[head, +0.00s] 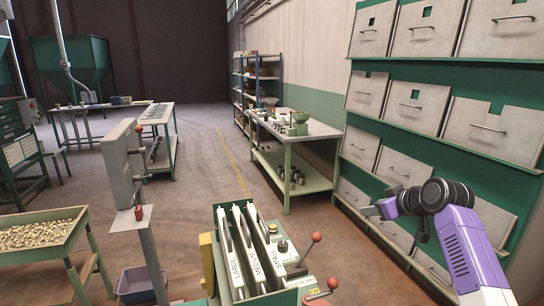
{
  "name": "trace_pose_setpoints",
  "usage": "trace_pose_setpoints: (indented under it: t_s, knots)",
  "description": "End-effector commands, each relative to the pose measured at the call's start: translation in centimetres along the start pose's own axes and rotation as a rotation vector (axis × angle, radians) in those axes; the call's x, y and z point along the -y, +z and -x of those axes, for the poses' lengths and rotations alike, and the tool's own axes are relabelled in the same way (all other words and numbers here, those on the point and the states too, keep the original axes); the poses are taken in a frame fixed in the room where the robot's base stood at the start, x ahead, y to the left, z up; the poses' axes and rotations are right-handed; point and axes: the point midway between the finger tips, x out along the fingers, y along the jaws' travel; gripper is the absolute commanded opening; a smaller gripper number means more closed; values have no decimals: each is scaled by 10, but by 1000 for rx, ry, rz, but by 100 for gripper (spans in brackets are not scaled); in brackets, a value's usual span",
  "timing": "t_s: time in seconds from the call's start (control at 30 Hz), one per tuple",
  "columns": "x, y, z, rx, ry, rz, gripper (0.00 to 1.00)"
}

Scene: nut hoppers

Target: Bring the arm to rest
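My arm, purple and black, comes in from the lower right corner of the head view. It is bent, and its forearm points to the left. My gripper (372,211) is at the arm's left end, in front of the lower part of the green wall rack of hopper bins. It is small and seen from the side, so I cannot tell whether its fingers are open or shut. I see nothing clearly held in it.
The green rack of grey bins (420,97) stands close on the right. A machine with labelled chutes (240,250) and red-knobbed levers stands front centre. A nut tray (40,236) is at left. A workbench (300,150) stands behind. The floor aisle between is clear.

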Motion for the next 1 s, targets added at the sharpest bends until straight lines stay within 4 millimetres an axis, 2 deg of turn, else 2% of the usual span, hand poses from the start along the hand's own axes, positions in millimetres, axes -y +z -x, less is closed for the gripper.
trace_pose_setpoints:
  t_s: [0.2, 0.33, 0.47, 0.57, 0.77, 1.0]
  knots:
    - [32, 36, -11, -182, 111, -113, 48]
    - [56, 64, -3, -285, 169, -179, 48]
    - [82, 96, 13, -374, 215, -239, 48]
    - [102, 122, 30, -432, 247, -277, 48]
    - [144, 173, 78, -528, 300, -338, 48]
    - [192, 228, 152, -608, 347, -380, 48]
